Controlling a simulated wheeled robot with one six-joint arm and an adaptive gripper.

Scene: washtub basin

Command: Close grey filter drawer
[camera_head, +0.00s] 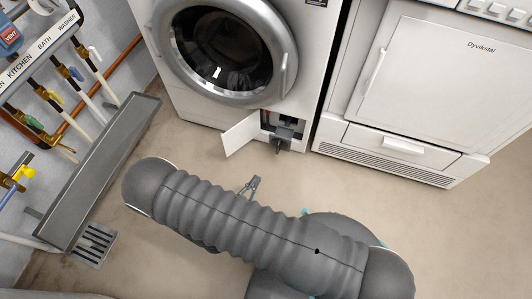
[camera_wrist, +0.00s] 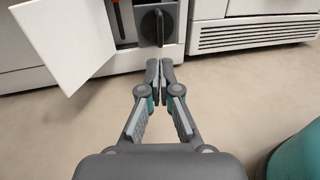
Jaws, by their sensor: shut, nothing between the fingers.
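The grey filter drawer (camera_head: 285,133) is at the bottom right of the white washing machine (camera_head: 312,75), in a small opening whose white flap door (camera_head: 241,134) stands open to the left. In the head view the drawer appears to stick out of the opening. In the wrist view its dark front with a round knob (camera_wrist: 158,25) is just beyond my fingertips. My gripper (camera_wrist: 160,66) is shut and empty, in front of the drawer and apart from it. In the head view my gripper (camera_head: 255,181) is low over the floor.
The open flap (camera_wrist: 62,45) is close on the left of my gripper. A white dryer (camera_head: 400,140) stands to the right. A grey trough (camera_head: 95,170) and pipes (camera_head: 110,78) line the left wall. The floor in front of the machines is clear.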

